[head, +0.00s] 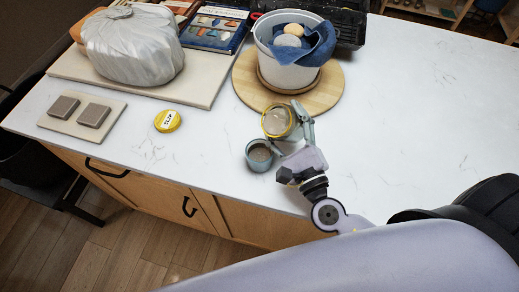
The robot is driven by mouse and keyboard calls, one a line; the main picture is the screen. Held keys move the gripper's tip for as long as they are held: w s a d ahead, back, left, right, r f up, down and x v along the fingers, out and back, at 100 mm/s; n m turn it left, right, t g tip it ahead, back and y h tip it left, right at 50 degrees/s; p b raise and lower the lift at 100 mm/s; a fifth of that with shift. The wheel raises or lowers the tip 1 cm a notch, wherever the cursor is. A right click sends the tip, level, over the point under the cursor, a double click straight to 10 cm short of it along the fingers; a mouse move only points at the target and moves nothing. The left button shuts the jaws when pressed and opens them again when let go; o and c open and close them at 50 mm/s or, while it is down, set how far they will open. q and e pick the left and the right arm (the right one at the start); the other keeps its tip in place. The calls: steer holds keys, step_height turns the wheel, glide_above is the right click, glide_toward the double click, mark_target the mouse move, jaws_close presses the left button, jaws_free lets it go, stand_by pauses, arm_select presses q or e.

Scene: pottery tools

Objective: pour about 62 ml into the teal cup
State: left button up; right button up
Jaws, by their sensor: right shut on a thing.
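The teal cup (260,155) stands upright near the front edge of the counter, with grey-brown material showing inside it. My right gripper (297,122) is shut on a jar with a yellow rim (278,122). The open mouth of the jar shows grey-brown contents and lies just behind the cup in the picture. The jar looks tilted, but its exact angle, its height and any stream between it and the cup cannot be made out. A yellow lid marked SLIP (167,121) lies on the counter to the left. My left gripper is not in view.
A white bucket (289,74) with a blue cloth and stones stands on a round wooden board (325,95) behind the jar. A wrapped clay block (132,46) sits on a large board. Two grey blocks lie on a small board (62,123). The right counter is clear.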

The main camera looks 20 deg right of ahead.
steer(key=shift+r+n, duration=0.6)
steer(key=shift+n, duration=0.1)
steer(key=shift+r, duration=0.1)
steer(key=shift+d+r+n+y+p, duration=0.1)
steer(key=shift+r+n+y+p, duration=0.3)
steer(key=shift+n, duration=0.8)
steer(key=shift+f+m+b, duration=0.5)
steer(key=shift+f+m, duration=0.2)
steer(key=shift+m, duration=0.5)
steer(key=shift+f+m+h, duration=0.25)
steer(key=shift+m+h, duration=0.35)
steer(key=shift+m, duration=0.3)
